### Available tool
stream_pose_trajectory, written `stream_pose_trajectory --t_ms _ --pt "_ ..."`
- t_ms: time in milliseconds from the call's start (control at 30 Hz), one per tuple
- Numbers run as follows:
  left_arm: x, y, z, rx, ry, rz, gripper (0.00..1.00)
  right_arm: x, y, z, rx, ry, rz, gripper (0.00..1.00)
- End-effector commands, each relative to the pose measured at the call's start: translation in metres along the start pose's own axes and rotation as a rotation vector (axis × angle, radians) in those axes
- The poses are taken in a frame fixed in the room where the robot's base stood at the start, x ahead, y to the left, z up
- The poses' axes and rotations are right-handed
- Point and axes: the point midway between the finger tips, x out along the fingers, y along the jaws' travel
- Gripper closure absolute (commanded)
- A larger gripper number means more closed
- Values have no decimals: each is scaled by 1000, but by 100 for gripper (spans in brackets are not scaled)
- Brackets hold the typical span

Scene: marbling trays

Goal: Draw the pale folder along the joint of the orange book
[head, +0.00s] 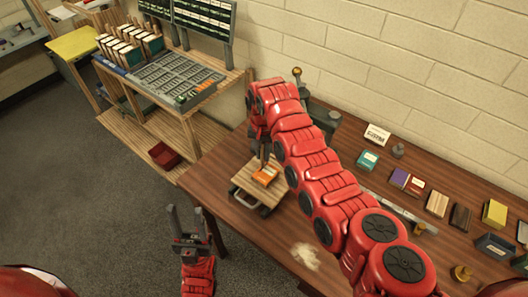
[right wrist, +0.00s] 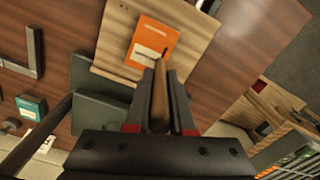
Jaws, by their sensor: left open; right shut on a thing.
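The orange book (head: 266,174) lies flat on a light wooden board (head: 246,186) on the brown table. In the right wrist view the orange book (right wrist: 147,36) shows a pale patch and a dark thin mark near its lower edge. My right gripper (right wrist: 160,74) is shut on the folder (right wrist: 160,100), which looks tan in shade. The folder's tip points at the book's lower edge; whether it touches cannot be told. In the head view the right gripper (head: 264,152) is just behind the book, partly hidden by my arm. My left gripper (head: 186,210) is open and empty, off the table's left side.
Small boxes and books, such as a teal box (head: 367,160) and a yellow one (head: 495,212), lie along the table's right side. A press-like dark device (head: 322,115) stands at the wall. A shelf with a type tray (head: 175,80) is at the left. The table front has a pale stain (head: 305,256).

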Motion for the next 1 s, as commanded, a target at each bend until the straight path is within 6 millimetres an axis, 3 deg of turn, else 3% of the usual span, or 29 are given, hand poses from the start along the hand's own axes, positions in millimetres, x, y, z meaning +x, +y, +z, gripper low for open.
stream_pose_trajectory --t_ms 1000 --pt "-1 0 0 0 0 0 50 1 -3 10 0 -3 2 100"
